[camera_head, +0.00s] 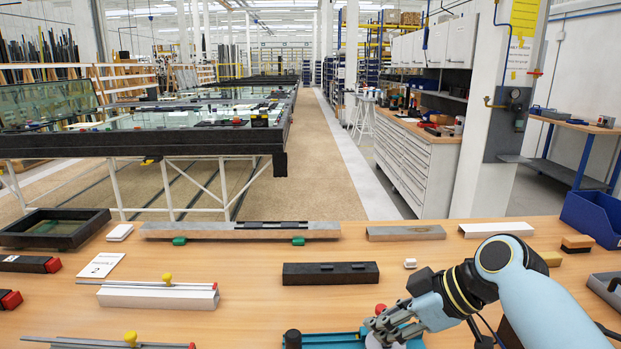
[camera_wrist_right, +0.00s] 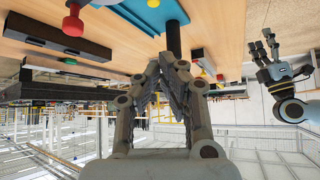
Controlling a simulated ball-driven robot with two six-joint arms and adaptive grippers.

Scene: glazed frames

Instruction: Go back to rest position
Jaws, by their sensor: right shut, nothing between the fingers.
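My right gripper (camera_head: 376,330) is low over the front of the wooden table (camera_head: 240,258), right of centre in the head view. Its fingers are shut with nothing between them; the right wrist view shows them closed together (camera_wrist_right: 170,62). A blue tool (camera_head: 345,341) lies behind and below it, partly hidden, with a black knob (camera_head: 292,338) at its left end. A red knob (camera_head: 380,308) shows just beside the fingers. My left gripper is outside the head view; in the right wrist view it shows at the right (camera_wrist_right: 268,50), fingers apart and empty.
A black bar (camera_head: 330,273) lies behind the gripper, with a small white block (camera_head: 410,263) beside it. A white profile (camera_head: 158,296) with a yellow knob lies left. A long grey bar (camera_head: 240,230) lies near the far edge. A blue bin (camera_head: 592,217) stands at far right.

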